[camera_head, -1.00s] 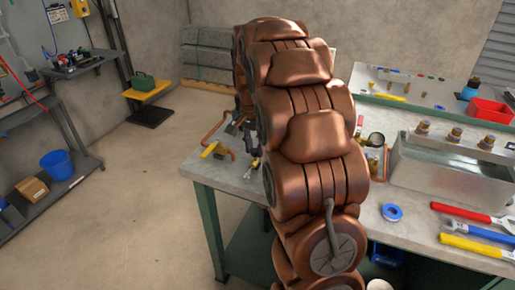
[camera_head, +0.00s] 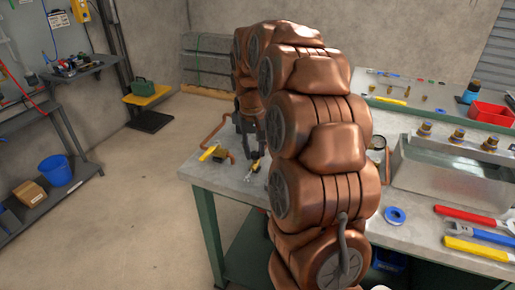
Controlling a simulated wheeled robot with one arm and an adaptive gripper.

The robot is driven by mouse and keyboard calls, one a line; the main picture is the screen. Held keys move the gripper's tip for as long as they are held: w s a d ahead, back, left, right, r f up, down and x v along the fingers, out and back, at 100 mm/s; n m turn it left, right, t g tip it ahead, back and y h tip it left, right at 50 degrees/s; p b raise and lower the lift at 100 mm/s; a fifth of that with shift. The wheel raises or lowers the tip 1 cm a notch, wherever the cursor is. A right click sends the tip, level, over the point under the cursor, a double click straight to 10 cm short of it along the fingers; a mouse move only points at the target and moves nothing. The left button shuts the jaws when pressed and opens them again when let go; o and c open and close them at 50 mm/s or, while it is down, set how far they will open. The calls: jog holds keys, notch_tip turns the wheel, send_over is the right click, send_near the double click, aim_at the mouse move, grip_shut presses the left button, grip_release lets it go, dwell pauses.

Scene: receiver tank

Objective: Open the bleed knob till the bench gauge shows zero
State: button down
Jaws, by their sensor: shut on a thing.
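My gripper (camera_head: 253,153) points down at the left end of the bench, shut on a small part that its fingers mostly hide. A small yellow and brass piece (camera_head: 256,166) shows right at the fingertips; it appears to be the bleed knob. A yellow lever handle (camera_head: 209,153) on copper pipework stands just left of the gripper, apart from it. The round bench gauge (camera_head: 378,142) shows only partly past the right side of my arm. Its needle cannot be read.
A metal water tank (camera_head: 450,180) with brass fittings stands on the bench (camera_head: 410,235) at right. Blue tape (camera_head: 395,215) and red, blue and yellow-handled tools (camera_head: 475,215) lie in front. My arm blocks the bench's middle. The floor at left is open.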

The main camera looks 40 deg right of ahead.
aim_at(252, 153)
jog(key=shift+w+n, duration=0.15)
jog(key=shift+n, duration=0.35)
jog(key=c, duration=0.9)
grip_release()
jog(key=shift+o, duration=0.2)
jog(key=shift+r, duration=0.15)
notch_tip(252, 153, up, 12)
jog(key=shift+a, duration=0.3)
